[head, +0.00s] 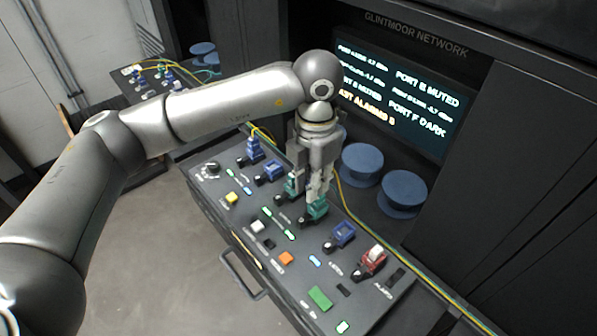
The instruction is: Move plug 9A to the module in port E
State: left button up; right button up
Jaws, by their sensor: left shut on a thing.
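My left gripper (317,195) reaches down from above, its fingers shut on a small plug at a teal module (315,212) on the console. The fingers hide most of the plug, and I cannot tell whether it is seated in that module or just above it. The port and plug labels are too small to read. A blue module (341,235) stands to the right of the gripper, followed by a red module (370,261) with a pale top. Another teal module (290,188) is partly behind the gripper. My right gripper is out of view.
Two blue spools (404,188) stand behind the console, and a yellow fibre (357,209) runs along its back. The screen (400,95) reads "PORT E MUTED" and "PORT F DARK". Coloured buttons, including an orange one (286,259), sit in front of the modules. A second station stands far left.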

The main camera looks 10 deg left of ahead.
pick_arm(q)
jog(key=d+f, duration=0.1)
jog(key=d, duration=0.1)
jog(key=d+f+b, duration=0.1)
jog(key=d+f, duration=0.1)
jog(key=d, duration=0.1)
jog(key=s+d+f+b, duration=0.1)
jog(key=d, duration=0.1)
jog(key=shift+d+f, duration=0.35)
notch_tip(320, 180, down, 4)
jog(key=b, duration=0.3)
jog(key=shift+r+b, duration=0.2)
jog(key=shift+b, duration=0.1)
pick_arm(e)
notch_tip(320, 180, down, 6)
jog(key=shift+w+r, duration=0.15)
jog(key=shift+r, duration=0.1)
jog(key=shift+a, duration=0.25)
pick_arm(q)
jog(key=shift+b, duration=0.4)
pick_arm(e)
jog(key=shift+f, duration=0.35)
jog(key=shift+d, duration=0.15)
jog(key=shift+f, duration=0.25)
